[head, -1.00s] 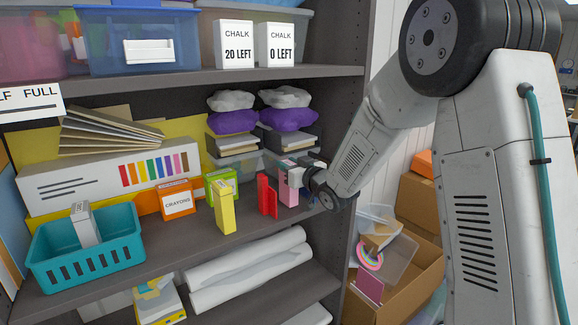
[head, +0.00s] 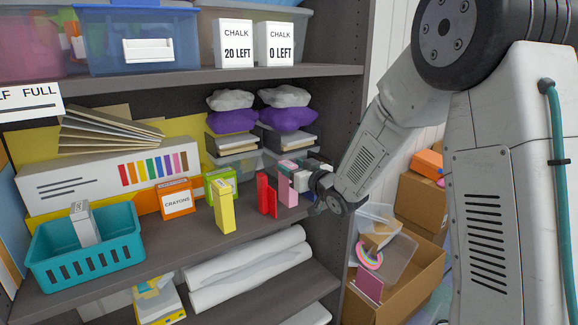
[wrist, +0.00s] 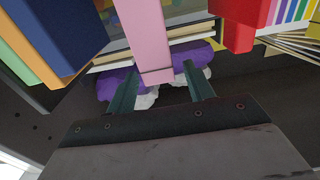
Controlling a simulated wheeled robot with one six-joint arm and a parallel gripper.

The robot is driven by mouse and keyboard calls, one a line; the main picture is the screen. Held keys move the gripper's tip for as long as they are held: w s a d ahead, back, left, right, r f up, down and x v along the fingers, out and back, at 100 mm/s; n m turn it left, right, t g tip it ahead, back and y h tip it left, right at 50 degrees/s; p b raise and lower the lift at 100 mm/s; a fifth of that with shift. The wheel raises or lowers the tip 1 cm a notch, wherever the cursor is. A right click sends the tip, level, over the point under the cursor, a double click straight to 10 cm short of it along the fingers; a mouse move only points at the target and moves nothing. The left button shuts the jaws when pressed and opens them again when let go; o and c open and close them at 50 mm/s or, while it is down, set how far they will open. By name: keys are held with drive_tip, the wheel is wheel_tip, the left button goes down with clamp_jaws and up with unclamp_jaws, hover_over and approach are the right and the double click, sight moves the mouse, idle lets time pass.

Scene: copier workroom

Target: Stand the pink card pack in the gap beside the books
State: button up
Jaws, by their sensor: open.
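The pink card pack (head: 289,190) stands upright on the middle shelf, just right of a red upright object (head: 266,195). My gripper (head: 300,176) is at its right side in the head view, partly covering it. In the wrist view the pink pack (wrist: 145,38) reaches down between the tips of my open gripper (wrist: 160,80), with space visible on both sides. Blue, green and orange book-like blocks (wrist: 62,32) stand to its left there, with a space between. The red object (wrist: 240,25) is to its right.
A yellow box (head: 223,208), an orange crayons box (head: 176,199) and a teal basket (head: 85,260) stand farther left on the shelf. Purple and white bags (head: 288,118) lie on the stacks behind. The shelf's side upright is close by my gripper; cardboard boxes (head: 410,275) are below right.

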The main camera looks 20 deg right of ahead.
drive_tip(key=s+d+r+m+g+h, duration=0.1)
drive_tip(key=s+d+m+g+h, duration=0.2)
drive_tip(key=s, duration=0.8)
drive_tip(key=s+d+g+h, duration=0.4)
drive_tip(key=s, duration=0.7)
drive_tip(key=s+a+g, duration=0.2)
drive_tip(key=s+g, duration=0.2)
drive_tip(key=s, duration=0.8)
drive_tip(key=s+a+g+y, duration=0.1)
drive_tip(key=s+g, duration=0.4)
drive_tip(key=s, duration=0.7)
drive_tip(key=shift+s+a+r+m, duration=0.2)
drive_tip(key=shift+a+r+m, duration=0.1)
drive_tip(key=shift+a, duration=0.55)
